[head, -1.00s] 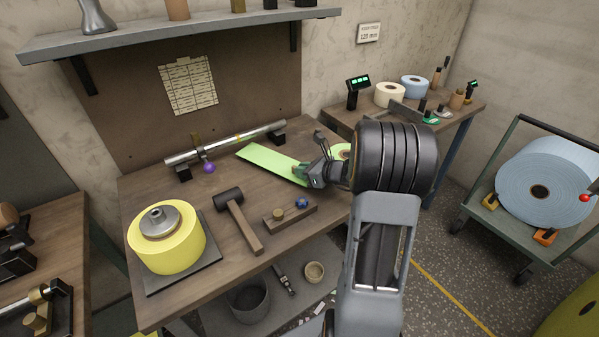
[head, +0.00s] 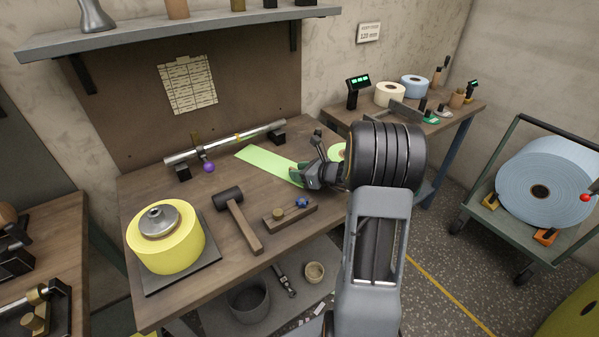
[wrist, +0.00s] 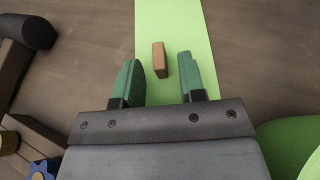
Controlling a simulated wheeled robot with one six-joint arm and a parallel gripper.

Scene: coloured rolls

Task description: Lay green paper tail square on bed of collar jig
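The green paper tail (head: 266,158) lies flat as a strip on the wooden bench, running from beside the green roll (head: 337,151), which my arm partly hides. The tail also shows in the wrist view (wrist: 178,20). My gripper (wrist: 160,72) is over the strip with its two green fingers apart. A small tan block (wrist: 159,58) is on the strip between the fingertips, with gaps on both sides. I cannot tell which fixture is the collar jig; a silver bar (head: 222,145) on black supports with a purple knob stands behind the tail.
A mallet (head: 236,215), a wooden block (head: 290,212) with brass and blue knobs, and a yellow roll (head: 165,240) on a plate occupy the bench front and left. A shelf (head: 190,35) hangs above. A trolley (head: 515,215) with a large blue roll stands right.

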